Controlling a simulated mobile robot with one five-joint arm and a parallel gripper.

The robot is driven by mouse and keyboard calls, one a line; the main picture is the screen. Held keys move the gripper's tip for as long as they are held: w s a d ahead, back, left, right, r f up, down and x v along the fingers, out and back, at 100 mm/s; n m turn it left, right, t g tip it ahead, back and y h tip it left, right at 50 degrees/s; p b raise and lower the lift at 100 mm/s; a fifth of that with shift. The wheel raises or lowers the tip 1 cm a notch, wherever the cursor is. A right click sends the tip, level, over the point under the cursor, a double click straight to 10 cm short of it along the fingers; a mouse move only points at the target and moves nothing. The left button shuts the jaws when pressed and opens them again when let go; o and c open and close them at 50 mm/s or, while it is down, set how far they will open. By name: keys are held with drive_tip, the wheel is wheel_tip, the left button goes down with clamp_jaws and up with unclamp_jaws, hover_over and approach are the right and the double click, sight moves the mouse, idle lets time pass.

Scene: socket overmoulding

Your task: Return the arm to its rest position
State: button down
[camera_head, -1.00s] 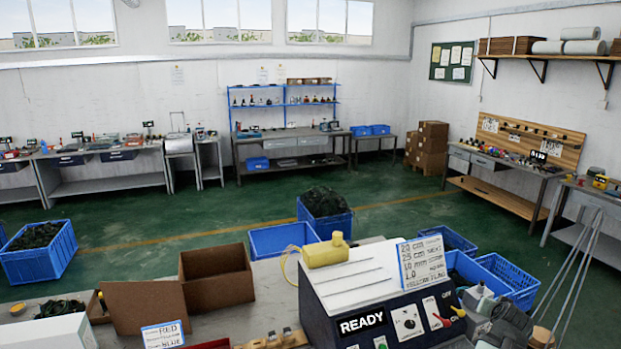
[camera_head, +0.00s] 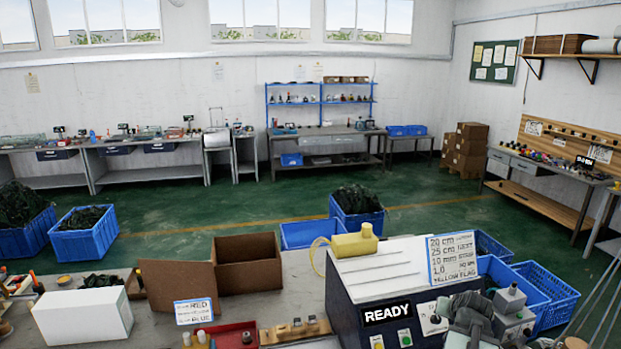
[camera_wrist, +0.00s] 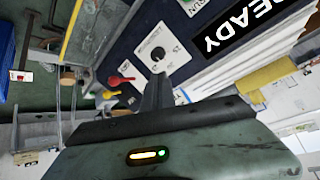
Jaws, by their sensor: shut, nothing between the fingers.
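My gripper (camera_wrist: 157,85) shows in the wrist view with its two dark fingers together and nothing held between them. In the head view, grey-green parts of my arm show at the lower right, in front of the machine's right side. My fingertips cannot be made out there.
The machine (camera_head: 385,285) stands on the bench with a READY display (camera_head: 387,313). A brown cardboard box (camera_head: 248,265), a white box (camera_head: 82,318) and a red tray (camera_head: 228,338) are to its left. Blue crates (camera_head: 545,285) stand behind it on the right. The green floor beyond has open room.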

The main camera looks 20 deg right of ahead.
drive_tip(key=w+a+f+n+g+y+b, duration=0.1)
drive_tip(key=w+a+f+n, duration=0.2)
drive_tip(key=a, duration=0.5)
drive_tip(key=w+a+f+y+b, duration=0.25)
drive_tip(key=w+a, duration=0.25)
drive_tip(key=a, duration=0.4)
drive_tip(key=w+a+f+n+g+y+b, duration=0.15)
drive_tip(key=w+a+f, duration=0.25)
drive_tip(key=a, duration=0.4)
drive_tip(key=s+a+f+n+g+b, duration=0.1)
drive_tip(key=a+f+n+g, duration=0.1)
drive_tip(key=a, duration=1.2)
drive_tip(key=s+a+f+n+g+b, duration=0.1)
drive_tip(key=a+f+n+g+b, duration=0.1)
drive_tip(key=a, duration=1.2)
wheel_tip(320, 180, down, 2)
drive_tip(key=shift+f+n+b, duration=0.15)
drive_tip(key=shift+n+b, duration=0.15)
drive_tip(key=shift+n, duration=0.45)
